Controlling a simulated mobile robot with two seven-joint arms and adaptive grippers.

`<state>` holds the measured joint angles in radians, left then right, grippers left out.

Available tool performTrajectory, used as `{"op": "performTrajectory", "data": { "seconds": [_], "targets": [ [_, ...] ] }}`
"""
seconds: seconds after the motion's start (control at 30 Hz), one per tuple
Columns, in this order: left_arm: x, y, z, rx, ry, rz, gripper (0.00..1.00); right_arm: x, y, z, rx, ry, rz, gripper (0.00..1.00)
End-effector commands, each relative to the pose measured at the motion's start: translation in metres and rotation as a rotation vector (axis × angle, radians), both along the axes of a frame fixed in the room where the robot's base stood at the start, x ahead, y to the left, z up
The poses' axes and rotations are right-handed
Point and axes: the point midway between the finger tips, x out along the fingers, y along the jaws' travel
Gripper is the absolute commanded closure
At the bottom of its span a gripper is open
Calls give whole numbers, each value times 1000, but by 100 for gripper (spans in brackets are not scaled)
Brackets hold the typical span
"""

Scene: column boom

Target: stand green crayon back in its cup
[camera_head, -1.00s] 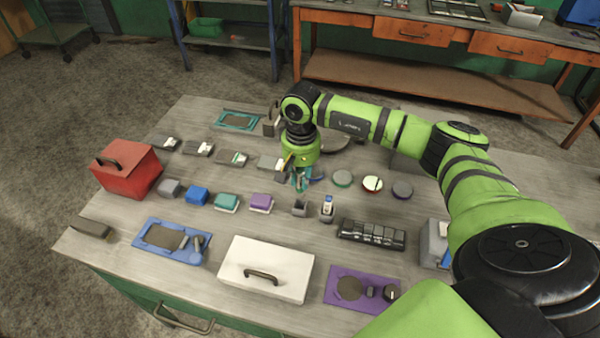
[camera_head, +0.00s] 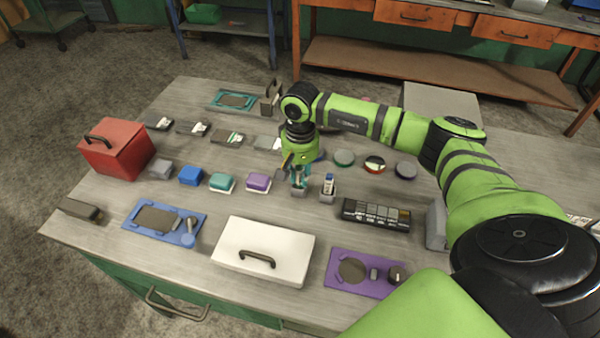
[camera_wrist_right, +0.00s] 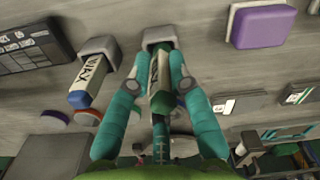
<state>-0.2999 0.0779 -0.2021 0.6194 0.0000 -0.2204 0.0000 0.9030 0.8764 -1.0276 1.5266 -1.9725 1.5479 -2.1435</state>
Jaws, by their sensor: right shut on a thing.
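The green crayon (camera_wrist_right: 160,70) has a pale printed label and is between the teal fingers of my right gripper (camera_wrist_right: 162,95), which is shut on it. Its far end is at the mouth of a grey square cup (camera_wrist_right: 158,34); I cannot tell how deep it goes in. In the head view my right gripper (camera_head: 299,177) points down right over this cup (camera_head: 298,191) and hides most of the crayon. A blue-tipped crayon (camera_wrist_right: 85,85) stands in a matching cup (camera_wrist_right: 99,46) beside it, also seen in the head view (camera_head: 328,184). My left gripper is not in view.
A black segmented box (camera_head: 376,214) lies right of the cups and a purple block (camera_head: 258,182) left. A white lidded box (camera_head: 264,250) and a purple tray (camera_head: 364,273) are in front. Round discs (camera_head: 344,158) lie behind. A red box (camera_head: 117,156) stands far left.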

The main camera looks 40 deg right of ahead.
Motion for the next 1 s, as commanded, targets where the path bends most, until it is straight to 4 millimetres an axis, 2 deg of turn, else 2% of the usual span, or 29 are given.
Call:
{"op": "performTrajectory", "data": {
  "seconds": [0.33, 0.37, 0.4, 0.43, 0.8, 0.87, 1.0],
  "targets": [
    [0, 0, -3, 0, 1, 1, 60, 0, 0, -3, 0, -1, 0, 100],
    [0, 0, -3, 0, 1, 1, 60, 0, 0, -3, 0, -1, 0, 75],
    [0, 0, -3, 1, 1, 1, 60, 0, 0, -3, 0, -1, 0, 59],
    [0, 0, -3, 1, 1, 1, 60, 0, 0, -3, 0, -1, 0, 52],
    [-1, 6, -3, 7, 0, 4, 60, 0, 0, 0, 0, -1, 0, 52],
    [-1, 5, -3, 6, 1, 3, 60, 1, 0, 5, 0, -4, -1, 52],
    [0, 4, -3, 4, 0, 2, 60, 2, 0, 27, 0, -7, 0, 52]
  ]
}}
